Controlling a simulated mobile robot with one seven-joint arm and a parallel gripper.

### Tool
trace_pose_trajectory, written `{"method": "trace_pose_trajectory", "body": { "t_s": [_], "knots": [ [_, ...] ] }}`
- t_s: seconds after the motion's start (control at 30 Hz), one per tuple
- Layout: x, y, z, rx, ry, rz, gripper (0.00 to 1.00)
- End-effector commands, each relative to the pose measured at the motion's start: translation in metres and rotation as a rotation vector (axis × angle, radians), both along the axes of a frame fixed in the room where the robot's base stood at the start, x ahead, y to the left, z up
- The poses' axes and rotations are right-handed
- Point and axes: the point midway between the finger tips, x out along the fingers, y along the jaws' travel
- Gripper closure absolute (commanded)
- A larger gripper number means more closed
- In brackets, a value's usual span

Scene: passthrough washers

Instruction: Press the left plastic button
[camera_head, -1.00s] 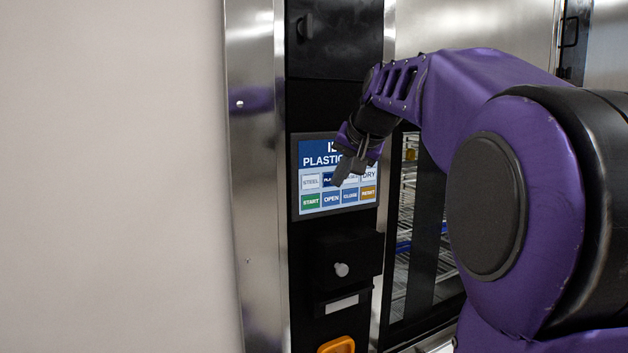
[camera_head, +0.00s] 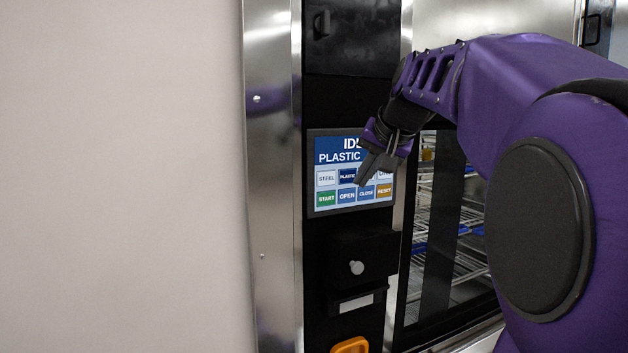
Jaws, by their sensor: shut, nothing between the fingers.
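The washer's touch screen (camera_head: 324,190) is on the black panel and reads "IDL…" and "PLASTIC" at the top, partly covered. The plastic button (camera_head: 347,176) is dark blue, in the upper button row, right of the white STEEL button (camera_head: 327,178). My gripper (camera_head: 361,184) is shut and empty, pointing down and left in front of the screen. Its tips appear just right of and below the plastic button, over the edge of the CLOSE button (camera_head: 366,194). I cannot tell whether they touch the screen. The gripper hides part of the upper row's right side.
START (camera_head: 326,199), OPEN (camera_head: 346,197) and RESET (camera_head: 384,191) form the lower row. Below are a grey knob (camera_head: 357,268) and an orange handle (camera_head: 350,346). The washer's glazed opening with racks (camera_head: 455,240) is at right. A bare wall (camera_head: 120,180) fills the left.

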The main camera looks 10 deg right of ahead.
Motion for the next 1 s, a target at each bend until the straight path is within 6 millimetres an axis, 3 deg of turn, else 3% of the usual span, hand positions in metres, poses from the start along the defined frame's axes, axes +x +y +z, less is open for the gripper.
{"method": "trace_pose_trajectory", "body": {
  "t_s": [0.4,1.0],
  "knots": [
    [-0.034,-0.007,-0.001,0.000,0.000,0.000,1.00],
    [-0.032,-0.006,0.000,0.000,0.000,0.000,1.00]
  ]
}}
